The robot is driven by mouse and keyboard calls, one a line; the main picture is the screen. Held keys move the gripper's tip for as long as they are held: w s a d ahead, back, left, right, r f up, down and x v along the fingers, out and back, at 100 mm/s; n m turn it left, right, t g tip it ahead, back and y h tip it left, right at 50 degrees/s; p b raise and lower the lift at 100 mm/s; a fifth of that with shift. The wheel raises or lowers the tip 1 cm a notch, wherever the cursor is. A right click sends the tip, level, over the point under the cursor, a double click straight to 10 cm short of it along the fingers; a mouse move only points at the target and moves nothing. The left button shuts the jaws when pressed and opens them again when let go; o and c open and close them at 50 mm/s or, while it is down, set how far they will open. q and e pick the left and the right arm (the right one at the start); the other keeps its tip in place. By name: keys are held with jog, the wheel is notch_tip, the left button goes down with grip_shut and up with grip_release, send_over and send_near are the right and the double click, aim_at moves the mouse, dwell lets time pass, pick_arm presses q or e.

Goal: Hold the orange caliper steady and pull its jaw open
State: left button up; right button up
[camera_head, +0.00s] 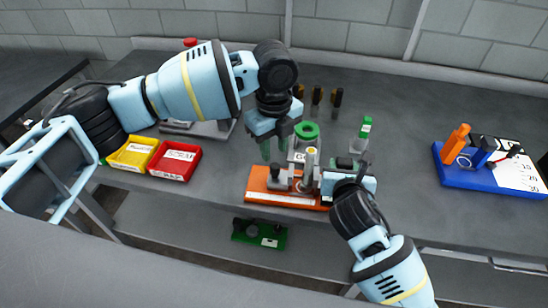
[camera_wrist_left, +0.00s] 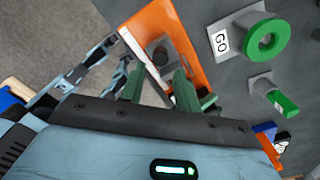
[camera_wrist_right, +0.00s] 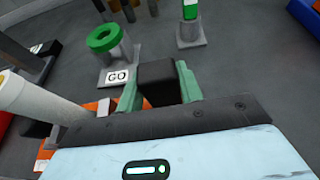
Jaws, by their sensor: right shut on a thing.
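The orange caliper (camera_head: 262,197) lies at the bench's front edge, with grey blocks and a pale upright post (camera_head: 310,160) on its orange base. The base also shows in the left wrist view (camera_wrist_left: 155,22). My left gripper (camera_head: 278,150) is open and empty above the caliper's left part. In the left wrist view its fingers (camera_wrist_left: 160,85) are apart, with a grey block of the caliper (camera_wrist_left: 178,48) beyond them. My right gripper (camera_wrist_right: 158,90) is shut on a dark block (camera_wrist_right: 158,82) at the caliper's right end. Whether this block is the caliper's jaw I cannot tell.
A green ring on a stand marked GO (camera_head: 306,131) and a green-topped piece (camera_head: 365,128) stand behind the caliper. Yellow (camera_head: 132,153) and red (camera_head: 175,160) bins sit left. A blue-based fixture (camera_head: 470,178) is at right. The bench between is clear.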

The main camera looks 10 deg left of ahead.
aim_at(274, 166)
pick_arm(q)
notch_tip(274, 166, up, 6)
jog(key=shift+r, duration=0.15)
dwell(0.4)
pick_arm(e)
jog(key=o, duration=1.2)
jog(key=shift+c, duration=0.2)
jog(key=v, duration=1.2)
jog(key=shift+s+f, duration=0.1)
jog(key=shift+f, duration=0.05)
